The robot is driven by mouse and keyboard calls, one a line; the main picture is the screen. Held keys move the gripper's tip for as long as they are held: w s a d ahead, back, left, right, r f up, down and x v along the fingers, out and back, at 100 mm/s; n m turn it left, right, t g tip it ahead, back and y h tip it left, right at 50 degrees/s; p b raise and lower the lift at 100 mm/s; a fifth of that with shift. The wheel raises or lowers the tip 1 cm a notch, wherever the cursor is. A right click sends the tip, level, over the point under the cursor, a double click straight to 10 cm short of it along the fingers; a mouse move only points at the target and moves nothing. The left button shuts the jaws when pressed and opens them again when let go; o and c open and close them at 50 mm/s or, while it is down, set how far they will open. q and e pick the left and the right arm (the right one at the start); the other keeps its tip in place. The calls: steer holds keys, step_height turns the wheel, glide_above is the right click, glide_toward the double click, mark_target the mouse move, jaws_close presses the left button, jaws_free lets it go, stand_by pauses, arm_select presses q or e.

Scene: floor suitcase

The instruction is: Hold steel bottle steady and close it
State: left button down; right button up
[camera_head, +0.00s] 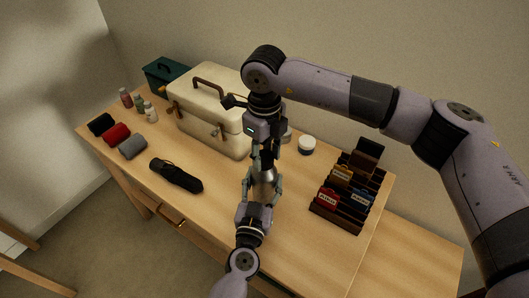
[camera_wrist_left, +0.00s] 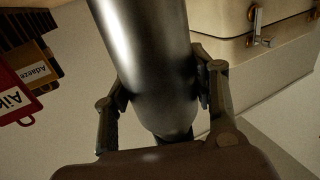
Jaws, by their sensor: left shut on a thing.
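The steel bottle (camera_head: 264,182) stands at the middle of the table, looking upright. My left gripper (camera_head: 264,187), coming from the front edge, is shut around its body. In the left wrist view the shiny grey bottle (camera_wrist_left: 150,60) sits between the two fingers of the left gripper (camera_wrist_left: 155,92), with a dark part below its rounded end. My right gripper (camera_head: 266,154) points down right above the bottle, fingers on either side of a dark piece at its top. Whether the right fingers grip that piece is too small to tell, and a separate lid cannot be made out.
A cream case (camera_head: 215,128) stands behind left, with a dark green box (camera_head: 163,76) beyond. Rolled cloths (camera_head: 132,146), small bottles (camera_head: 150,112) and a black umbrella-like item (camera_head: 176,175) lie left. A wooden tag rack (camera_head: 336,219) and a round jar (camera_head: 307,145) are right. The front right is clear.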

steer(key=o, duration=0.5)
steer(key=shift+o, duration=0.2)
steer(key=shift+r, duration=0.15)
step_height(320, 180, up, 12)
arm_select(q)
steer(key=c, duration=0.6)
jaws_free()
steer(key=shift+s, duration=0.1)
steer(key=v, duration=1.2)
